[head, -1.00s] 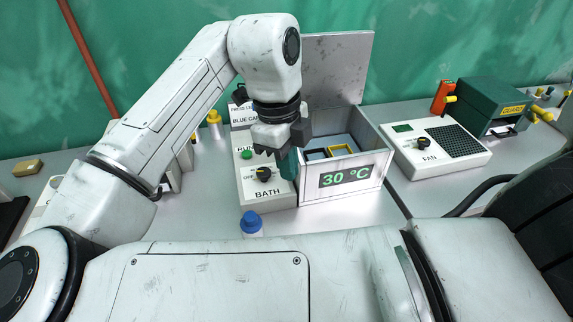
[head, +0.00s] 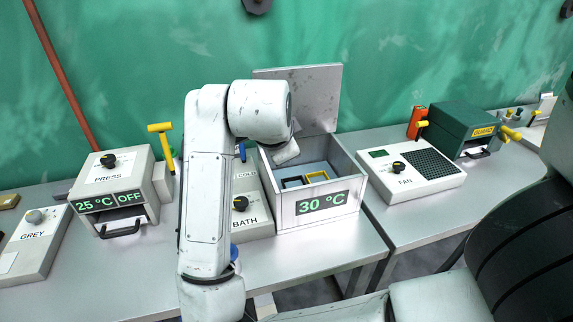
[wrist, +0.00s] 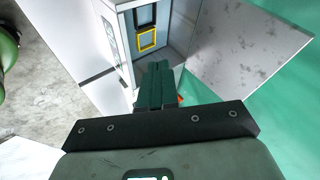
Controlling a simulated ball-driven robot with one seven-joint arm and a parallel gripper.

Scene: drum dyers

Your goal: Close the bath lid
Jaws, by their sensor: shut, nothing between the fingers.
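The bath lid (head: 322,100) stands upright, open, at the back of the bath box (head: 290,215) in the head view. The box's front display reads 30 °C, and a yellow and a dark frame (head: 317,176) sit inside it. In the wrist view the lid (wrist: 250,50) is a scuffed grey panel at upper right, and the box's open top shows at upper middle. My gripper (wrist: 155,70) has its green fingers together, empty, in front of the box and apart from the lid as far as I can see. In the head view my arm hides it.
The bath control panel (head: 255,222) adjoins the box on the left. A press (head: 120,180) with a yellow handle stands further left. The green wall is close behind the lid.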

